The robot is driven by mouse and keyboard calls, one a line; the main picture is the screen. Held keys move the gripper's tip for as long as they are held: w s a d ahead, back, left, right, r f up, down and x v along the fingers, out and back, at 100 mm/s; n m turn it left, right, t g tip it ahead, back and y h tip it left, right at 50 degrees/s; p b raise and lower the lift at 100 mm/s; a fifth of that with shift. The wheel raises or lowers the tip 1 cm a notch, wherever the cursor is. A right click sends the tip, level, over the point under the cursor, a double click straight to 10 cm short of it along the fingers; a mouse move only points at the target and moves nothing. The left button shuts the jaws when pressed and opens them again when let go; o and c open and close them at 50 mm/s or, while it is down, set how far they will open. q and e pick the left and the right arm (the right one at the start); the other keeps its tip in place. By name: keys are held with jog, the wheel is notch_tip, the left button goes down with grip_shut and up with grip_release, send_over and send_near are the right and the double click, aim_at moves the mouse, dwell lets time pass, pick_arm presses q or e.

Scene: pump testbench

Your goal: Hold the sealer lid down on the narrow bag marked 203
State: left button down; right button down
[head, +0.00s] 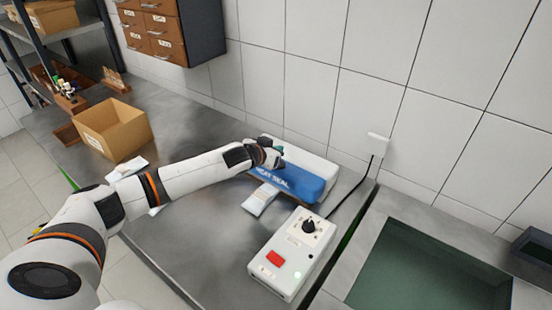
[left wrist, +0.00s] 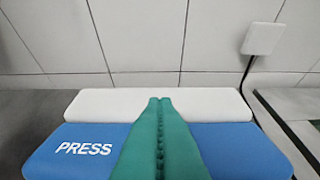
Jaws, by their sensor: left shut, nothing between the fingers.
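The heat sealer has a blue lid (head: 296,181) lettered HEAT SEAL and a white rear body (head: 312,166). In the left wrist view the lid (left wrist: 85,149) reads PRESS and lies in front of a white strip (left wrist: 215,104). My left gripper (head: 278,151) is over the lid's left part, its green fingers (left wrist: 160,101) shut together and empty. I cannot tell whether they touch the lid. A narrow pale bag (head: 260,199) lies at the sealer's front edge; its marking is unreadable, and I cannot tell whether its far end is under the lid. My right gripper is out of view.
A white control box (head: 291,254) with a red button and black knob stands in front of the sealer. A cardboard box (head: 113,130) stands at the left; pale bags (head: 127,167) lie near my left arm. A sink basin (head: 425,270) is at right, a tiled wall behind.

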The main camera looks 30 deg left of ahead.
aim_at(280, 171)
pick_arm(q)
notch_tip(280, 171, down, 3)
jog(key=shift+f+p, duration=0.15)
jog(key=shift+p, duration=0.25)
jog(key=shift+s+f, duration=0.1)
jog(key=shift+f, duration=0.4)
